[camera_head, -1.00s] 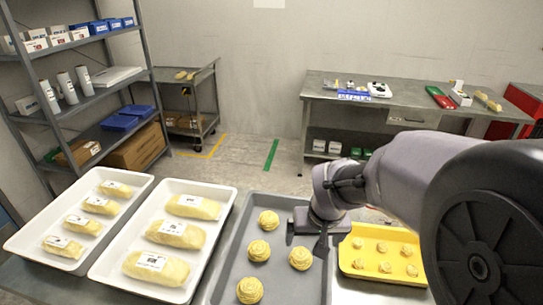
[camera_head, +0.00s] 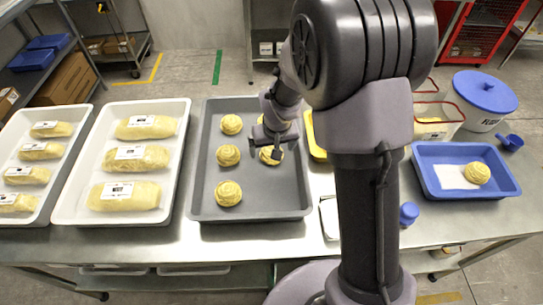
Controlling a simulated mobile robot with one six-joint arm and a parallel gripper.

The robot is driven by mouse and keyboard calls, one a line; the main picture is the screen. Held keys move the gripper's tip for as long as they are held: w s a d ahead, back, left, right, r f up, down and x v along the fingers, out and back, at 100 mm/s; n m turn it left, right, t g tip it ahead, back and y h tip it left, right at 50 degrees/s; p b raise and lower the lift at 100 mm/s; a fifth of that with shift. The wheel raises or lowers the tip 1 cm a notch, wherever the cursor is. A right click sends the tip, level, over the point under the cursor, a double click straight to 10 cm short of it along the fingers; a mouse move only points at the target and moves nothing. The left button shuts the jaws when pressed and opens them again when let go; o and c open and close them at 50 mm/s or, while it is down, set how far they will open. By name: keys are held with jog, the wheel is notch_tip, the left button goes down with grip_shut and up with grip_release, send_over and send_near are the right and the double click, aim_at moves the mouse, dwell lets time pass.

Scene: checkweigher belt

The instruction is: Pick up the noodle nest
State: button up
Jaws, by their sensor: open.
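Several round, pale-yellow noodle nests lie in a grey tray: the back-left nest (camera_head: 231,124), the middle-left nest (camera_head: 228,155), the front-left nest (camera_head: 228,193) and a right-hand nest (camera_head: 269,156). Part of another nest shows behind my wrist. My gripper (camera_head: 272,146) is open over the right half of the grey tray (camera_head: 262,206), its fingers pointing down at the right-hand nest and partly covering it. I cannot tell whether they touch it. One more noodle nest (camera_head: 477,172) sits on a white sheet in a blue tray (camera_head: 430,180) at the right.
My arm hides most of a yellow tray (camera_head: 316,151). A blue-lidded tub (camera_head: 485,92) and a red-rimmed clear container (camera_head: 440,112) stand at the right. The grey tray's front right is bare.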

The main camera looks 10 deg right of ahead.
jog(key=x, duration=0.3)
jog(key=shift+d+f+b, duration=0.1)
jog(key=shift+f+b, duration=0.05)
jog(key=shift+b, duration=0.25)
jog(key=shift+c, duration=0.2)
jog(key=c, duration=1.5)
